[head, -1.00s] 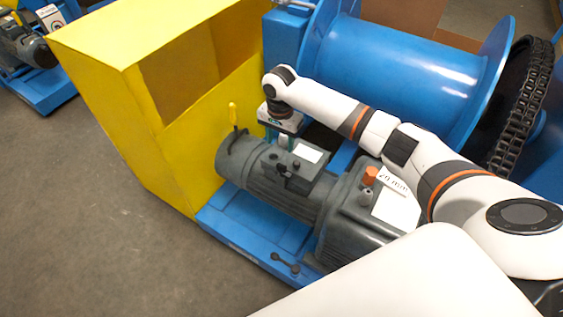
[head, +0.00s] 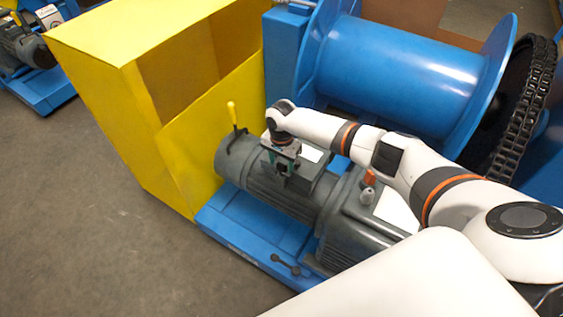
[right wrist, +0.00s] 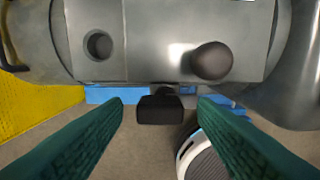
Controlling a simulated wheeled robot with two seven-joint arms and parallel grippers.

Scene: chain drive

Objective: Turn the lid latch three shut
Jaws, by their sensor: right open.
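The grey motor (head: 232,163) carries a terminal box with a flat grey lid (right wrist: 150,20). In the right wrist view the lid has a round hole (right wrist: 98,45) and a dark rounded knob (right wrist: 211,61). A black block on a short stem (right wrist: 160,108) sticks out at the lid's near edge; it looks like a latch, but I cannot tell its number. My right gripper (head: 286,168) is over the box in the head view. Its teal fingers (right wrist: 160,125) are open, one on each side of the black block, with gaps and no visible contact. My left gripper is not in view.
A yellow guard (head: 105,100) stands left of the motor, with a yellow-handled lever (head: 232,113) beside it. The blue drum (head: 400,75) and black chain (head: 525,110) are behind my right arm. A dark lever (head: 285,265) lies on the blue base (head: 240,230).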

